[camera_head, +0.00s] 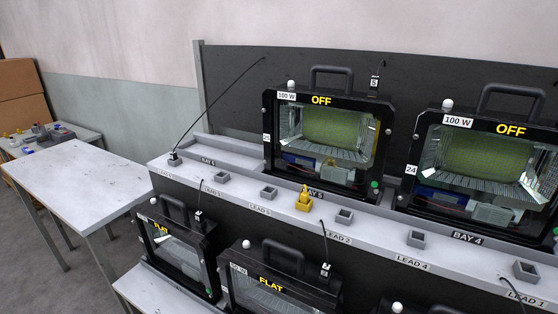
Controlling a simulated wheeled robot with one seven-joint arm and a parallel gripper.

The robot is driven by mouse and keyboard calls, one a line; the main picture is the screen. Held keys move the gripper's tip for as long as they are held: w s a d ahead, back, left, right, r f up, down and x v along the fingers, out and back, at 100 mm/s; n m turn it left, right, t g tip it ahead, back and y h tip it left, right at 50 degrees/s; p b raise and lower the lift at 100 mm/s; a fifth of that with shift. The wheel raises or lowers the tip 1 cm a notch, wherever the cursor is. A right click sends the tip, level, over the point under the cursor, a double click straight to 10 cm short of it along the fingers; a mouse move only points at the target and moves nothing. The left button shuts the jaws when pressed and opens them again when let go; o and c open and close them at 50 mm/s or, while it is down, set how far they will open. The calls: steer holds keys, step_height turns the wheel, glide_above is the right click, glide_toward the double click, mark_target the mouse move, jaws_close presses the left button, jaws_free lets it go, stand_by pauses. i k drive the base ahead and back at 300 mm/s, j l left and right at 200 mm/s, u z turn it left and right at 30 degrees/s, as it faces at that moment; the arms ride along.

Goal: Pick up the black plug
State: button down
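Several small dark plugs on thin black leads show, and I cannot tell which one the task means. One dark plug (174,154) stands in a grey socket at the far left end of the shelf, its lead rising to the upper right. Another dark plug (375,82) with a white tag "5" is above the left upper floodlight. Two more, a tagged plug (198,216) and a tagged plug (325,270), are above the lower floodlights. My gripper is not in view.
The shelf (384,242) carries several empty grey sockets and one yellow holder (303,201). Two floodlights marked "OFF", left (329,143) and right (482,172), stand behind it. Lower floodlights marked "FLAT" stand in front. A bare table (80,180) is at left.

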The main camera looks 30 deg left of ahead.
mark_target(200, 217)
steer(key=u, duration=1.05)
